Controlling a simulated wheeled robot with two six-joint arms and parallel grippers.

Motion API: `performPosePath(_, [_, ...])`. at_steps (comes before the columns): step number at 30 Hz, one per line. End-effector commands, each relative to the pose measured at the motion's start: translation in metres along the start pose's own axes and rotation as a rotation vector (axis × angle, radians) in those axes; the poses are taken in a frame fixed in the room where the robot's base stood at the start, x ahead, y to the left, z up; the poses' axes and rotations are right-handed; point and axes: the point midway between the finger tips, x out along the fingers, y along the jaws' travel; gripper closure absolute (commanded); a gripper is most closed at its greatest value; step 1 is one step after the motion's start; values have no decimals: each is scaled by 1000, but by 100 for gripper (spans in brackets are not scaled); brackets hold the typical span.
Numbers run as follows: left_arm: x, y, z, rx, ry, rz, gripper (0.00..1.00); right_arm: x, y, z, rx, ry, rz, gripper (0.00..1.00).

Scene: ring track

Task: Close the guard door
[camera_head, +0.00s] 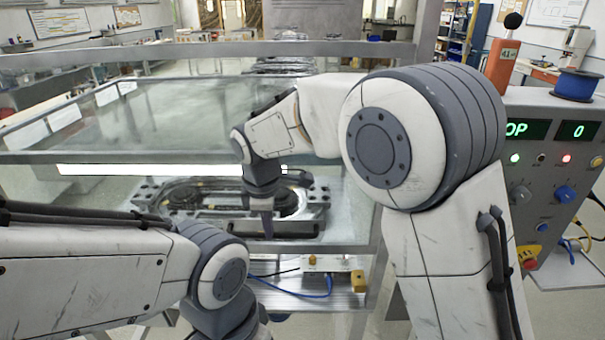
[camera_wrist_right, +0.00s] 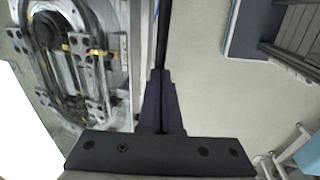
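The guard door (camera_head: 180,108) is a clear panel in a grey metal frame in the head view; how far it is open I cannot tell. My right gripper (camera_head: 267,225) points down in front of the track opening, below the panel. In the right wrist view its dark fingers (camera_wrist_right: 162,100) lie close together. A black bar (camera_wrist_right: 163,30) runs from the fingertips to the top edge; whether it is clamped between them I cannot tell. My left arm (camera_head: 100,275) comes in from the left; its gripper is outside the frame.
The oval ring track (camera_head: 240,200) lies inside the enclosure and also shows in the wrist view (camera_wrist_right: 75,60). A control box (camera_head: 560,170) with displays, lights and knobs stands at the right. A blue cable (camera_head: 300,290) lies below the opening. Bare floor (camera_wrist_right: 215,80) shows beside the fingers.

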Motion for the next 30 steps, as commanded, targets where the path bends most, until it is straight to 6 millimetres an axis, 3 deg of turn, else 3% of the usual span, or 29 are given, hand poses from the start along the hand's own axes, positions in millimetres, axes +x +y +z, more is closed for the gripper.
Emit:
performPosePath(1, [20,-2,1,1,0,0,50,31,-8,-7,-11,-1,-6,100])
performPosePath(3, [33,-2,2,2,0,0,50,56,-14,-12,-19,1,-6,100])
performPosePath(15, [100,-7,6,3,0,0,50,183,-38,-14,-19,3,-4,100])
performPosePath(22, [122,-9,7,2,0,0,50,227,-46,-13,-20,4,-1,100])
performPosePath(30, [130,-10,7,2,0,0,50,247,-49,-13,-18,5,0,100])
